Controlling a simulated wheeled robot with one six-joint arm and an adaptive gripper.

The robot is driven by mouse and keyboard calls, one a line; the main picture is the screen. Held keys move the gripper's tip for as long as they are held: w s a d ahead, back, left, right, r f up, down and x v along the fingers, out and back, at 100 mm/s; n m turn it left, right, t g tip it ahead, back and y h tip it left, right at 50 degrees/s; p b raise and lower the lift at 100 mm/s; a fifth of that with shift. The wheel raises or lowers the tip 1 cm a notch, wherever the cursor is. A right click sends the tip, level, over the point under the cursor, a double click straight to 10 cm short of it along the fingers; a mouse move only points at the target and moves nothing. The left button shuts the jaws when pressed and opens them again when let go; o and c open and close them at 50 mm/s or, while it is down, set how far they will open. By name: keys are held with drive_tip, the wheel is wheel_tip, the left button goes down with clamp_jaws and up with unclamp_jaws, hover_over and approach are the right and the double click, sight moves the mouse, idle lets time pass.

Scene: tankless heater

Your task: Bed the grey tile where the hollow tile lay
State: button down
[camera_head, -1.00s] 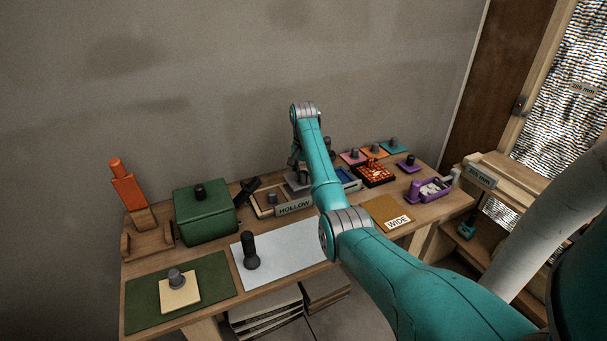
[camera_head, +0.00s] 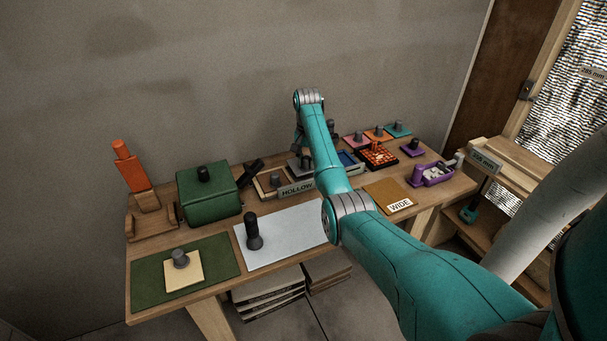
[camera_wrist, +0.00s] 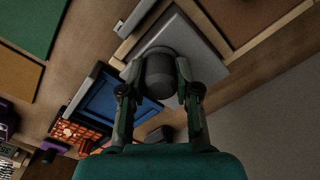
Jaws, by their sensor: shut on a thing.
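My gripper (camera_wrist: 160,80) is shut on the dark grey knob of the grey tile (camera_wrist: 196,42) in the wrist view. The light grey square tile lies under the fingers, at the edge of light wooden strips. I cannot tell whether it rests or hangs just above the bed. In the head view the grey tile (camera_head: 295,167) shows only in part beside my arm, behind the HOLLOW sign (camera_head: 297,188), and my fingers are mostly hidden. A cream tile (camera_head: 184,275) with a grey knob lies on the green mat (camera_head: 215,278) at the front left.
A blue-floored tray (camera_wrist: 103,97) lies close to the grey tile. A green box (camera_head: 209,195) and an orange-handled tool (camera_head: 131,166) stand at left. A white sheet (camera_head: 290,235) with a black knob lies in front.

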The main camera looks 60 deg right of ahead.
sight(307, 168)
drive_tip(key=shift+f, duration=0.95)
drive_tip(key=shift+f, duration=0.75)
idle(0.9)
drive_tip(key=c, duration=0.7)
unclamp_jaws()
drive_tip(key=shift+c, duration=0.2)
wheel_tip(307, 168, up, 8)
drive_tip(key=shift+f, duration=0.25)
